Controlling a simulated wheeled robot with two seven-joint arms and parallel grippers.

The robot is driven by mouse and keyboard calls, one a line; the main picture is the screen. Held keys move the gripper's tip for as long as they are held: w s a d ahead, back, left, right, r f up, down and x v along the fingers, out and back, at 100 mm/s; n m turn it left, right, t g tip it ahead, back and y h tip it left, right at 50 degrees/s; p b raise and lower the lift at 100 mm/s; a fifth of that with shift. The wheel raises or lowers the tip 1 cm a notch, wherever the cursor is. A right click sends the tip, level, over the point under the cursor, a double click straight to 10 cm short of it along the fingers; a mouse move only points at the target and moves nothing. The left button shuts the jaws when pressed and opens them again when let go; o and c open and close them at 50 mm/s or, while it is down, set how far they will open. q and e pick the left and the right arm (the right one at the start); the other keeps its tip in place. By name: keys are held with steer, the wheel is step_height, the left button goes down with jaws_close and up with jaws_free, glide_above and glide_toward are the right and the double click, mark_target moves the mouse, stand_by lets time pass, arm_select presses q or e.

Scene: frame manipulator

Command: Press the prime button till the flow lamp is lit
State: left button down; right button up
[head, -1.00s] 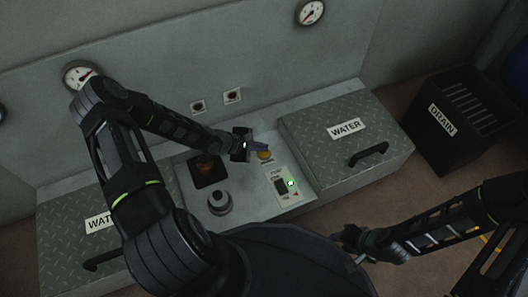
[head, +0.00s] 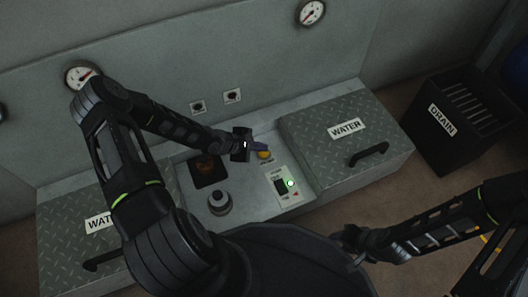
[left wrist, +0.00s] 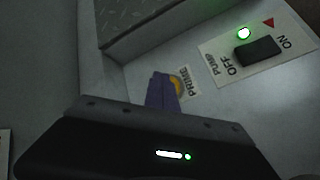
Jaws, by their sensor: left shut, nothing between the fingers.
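The round yellow prime button (head: 264,155) is on the grey panel between the two hatches. In the left wrist view the button (left wrist: 178,86) is partly hidden behind my purple fingers, beside the PRIME label (left wrist: 191,82). My left gripper (head: 259,147) is shut and empty. Its fingertips are right at the button; I cannot tell whether they touch or press it. Two small plates with dark round centres, a left one (head: 198,107) and a right one (head: 232,96), are on the wall. Their lettering is unreadable, so I cannot identify the flow lamp. My right gripper (head: 347,238) is at lower right, away from the panel.
The pump switch (left wrist: 257,50) has a lit green lamp (left wrist: 243,33) beside it. A grey knob (head: 219,202) and a dark square opening (head: 207,170) are left of it. A WATER hatch (head: 312,120) with a handle is on the right; a black DRAIN box (head: 428,145) stands beyond.

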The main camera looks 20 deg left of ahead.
mark_target(262, 154)
arm_select(q)
steer(key=shift+f, duration=0.1)
steer(key=shift+f, duration=0.35)
steer(key=shift+f+b, duration=0.35)
steer(key=shift+f, duration=0.1)
stand_by(0.8)
steer(key=shift+r, duration=0.15)
steer(key=shift+r+p, duration=0.75)
steer(key=shift+p, duration=0.05)
steer(key=shift+r, duration=0.1)
step_height(262, 154, up, 5)
steer(key=p, duration=0.4)
steer(key=shift+d, duration=0.1)
stand_by(0.8)
